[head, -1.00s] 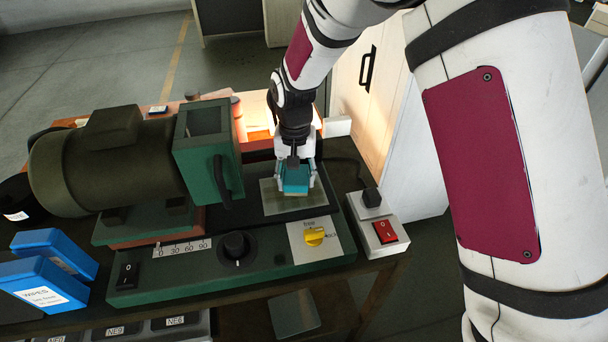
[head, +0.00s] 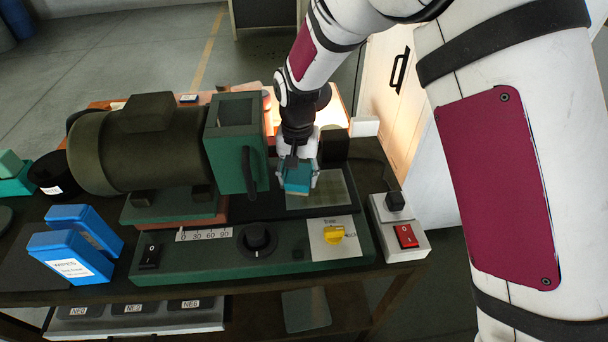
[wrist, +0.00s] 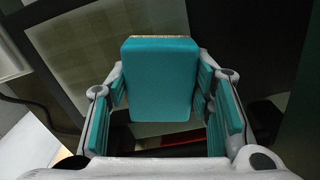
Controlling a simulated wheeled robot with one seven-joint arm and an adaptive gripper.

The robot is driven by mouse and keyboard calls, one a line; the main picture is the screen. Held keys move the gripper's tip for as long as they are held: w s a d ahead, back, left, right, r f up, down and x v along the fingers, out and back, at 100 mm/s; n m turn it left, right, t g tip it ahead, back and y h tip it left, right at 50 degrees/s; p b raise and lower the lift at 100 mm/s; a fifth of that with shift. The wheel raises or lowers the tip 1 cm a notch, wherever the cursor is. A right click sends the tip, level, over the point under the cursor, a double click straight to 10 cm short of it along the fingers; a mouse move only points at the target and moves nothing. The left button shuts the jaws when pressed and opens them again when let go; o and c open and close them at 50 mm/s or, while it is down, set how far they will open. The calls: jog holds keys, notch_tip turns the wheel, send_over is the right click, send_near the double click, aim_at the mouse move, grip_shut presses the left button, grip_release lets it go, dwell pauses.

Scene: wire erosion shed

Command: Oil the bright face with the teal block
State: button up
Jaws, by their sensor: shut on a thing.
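My gripper (head: 297,182) is shut on the teal block (head: 297,178). The block shows large between the fingers in the wrist view (wrist: 160,80), with a thin pale strip along its far edge. A pale, bright plate face (head: 330,190) lies flat on the dark bed of the green machine. The block is at the left part of this face; I cannot tell whether it touches it. In the wrist view the face (wrist: 85,45) shows a faint grid of lighter and darker patches, beyond and to the left of the block.
The green motor housing (head: 235,140) with its handle stands close left of my gripper. In front are a black knob (head: 258,238), a yellow switch (head: 334,236) and a box with a red switch (head: 407,236). Blue wipes packs (head: 62,262) stand at the left.

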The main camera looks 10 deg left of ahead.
aim_at(345, 188)
jog(key=shift+s+a, duration=0.35)
jog(key=shift+a, duration=0.5)
jog(key=shift+s+a, duration=0.3)
jog(key=shift+a, duration=0.5)
jog(key=shift+s+d+r+p, duration=0.1)
jog(key=shift+s+r+p, duration=0.1)
jog(key=shift+s+p, duration=0.55)
jog(key=shift+w+d+r, duration=0.1)
jog(key=shift+w+d, duration=0.05)
jog(key=shift+d, duration=0.6)
jog(key=shift+w+d, duration=0.1)
jog(key=shift+d, duration=0.6)
jog(key=shift+w+d, duration=0.25)
jog(key=shift+d, duration=0.45)
jog(key=shift+w+d, duration=0.25)
jog(key=shift+d, duration=0.45)
jog(key=shift+w+d, duration=0.25)
jog(key=shift+d, duration=0.45)
jog(key=shift+w+d+f, duration=0.1)
jog(key=shift+w+d, duration=0.25)
jog(key=shift+d, duration=0.8)
jog(key=shift+w+d+f, duration=0.15)
jog(key=shift+w+d, duration=0.15)
jog(key=shift+d, duration=0.9)
jog(key=shift+w+d+f, duration=0.1)
jog(key=shift+w+d, duration=0.25)
jog(key=shift+d, duration=0.8)
jog(key=shift+s+d, duration=0.1)
jog(key=shift+d, duration=0.05)
